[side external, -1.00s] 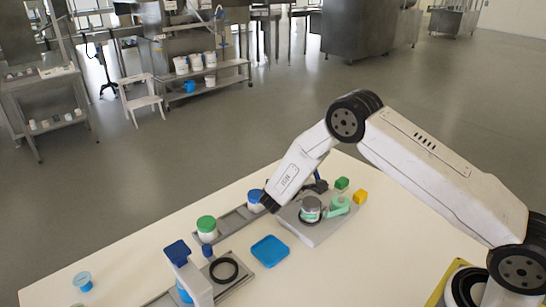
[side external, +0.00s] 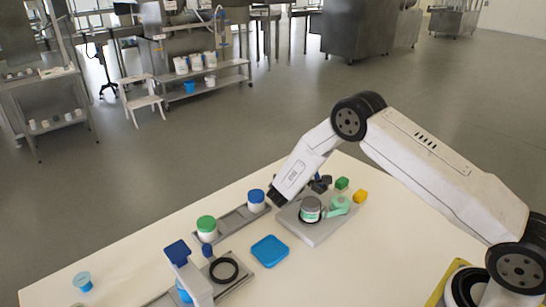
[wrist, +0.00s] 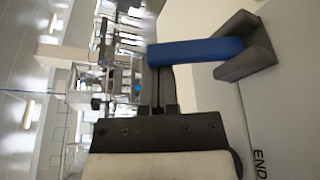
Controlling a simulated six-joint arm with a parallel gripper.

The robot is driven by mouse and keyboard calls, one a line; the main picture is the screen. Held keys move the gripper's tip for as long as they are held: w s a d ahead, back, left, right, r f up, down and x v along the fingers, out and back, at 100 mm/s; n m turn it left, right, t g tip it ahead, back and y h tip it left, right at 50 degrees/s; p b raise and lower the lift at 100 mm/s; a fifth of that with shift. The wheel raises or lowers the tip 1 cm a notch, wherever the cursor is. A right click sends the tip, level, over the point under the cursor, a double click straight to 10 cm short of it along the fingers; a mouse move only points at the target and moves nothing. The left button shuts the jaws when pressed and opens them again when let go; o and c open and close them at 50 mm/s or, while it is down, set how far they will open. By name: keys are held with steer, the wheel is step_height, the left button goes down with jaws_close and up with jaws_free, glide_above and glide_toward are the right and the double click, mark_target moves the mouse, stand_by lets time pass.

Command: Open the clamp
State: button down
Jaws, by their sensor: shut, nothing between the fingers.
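The clamp is on the grey base plate (side external: 312,232). Its dark part and blue handle (side external: 318,181) show at the plate's back edge, partly behind my arm. In the wrist view the blue handle (wrist: 195,51) lies across just beyond my fingertips, with a dark grey forked bracket (wrist: 250,50) at its right end. A grey-lidded jar (side external: 310,208) stands on the plate beside a mint-green part (side external: 338,205). My gripper (side external: 278,198) is shut and empty at the plate's left edge. In the wrist view its fingers (wrist: 160,88) point up toward the handle; contact cannot be told.
A blue-lidded jar (side external: 256,201) and a green-lidded jar (side external: 207,229) stand on a grey rail left of the plate. A blue tray (side external: 270,251) lies in front. Green (side external: 342,183) and yellow (side external: 360,196) cubes sit behind right.

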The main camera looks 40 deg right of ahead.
steer(key=shift+s+r, duration=0.3)
steer(key=shift+s, duration=0.05)
stand_by(0.3)
steer(key=shift+s+r, duration=0.4)
steer(key=shift+s, duration=0.6)
steer(key=shift+v, duration=3.95)
steer(key=shift+s+d, duration=0.1)
steer(key=shift+s, duration=0.1)
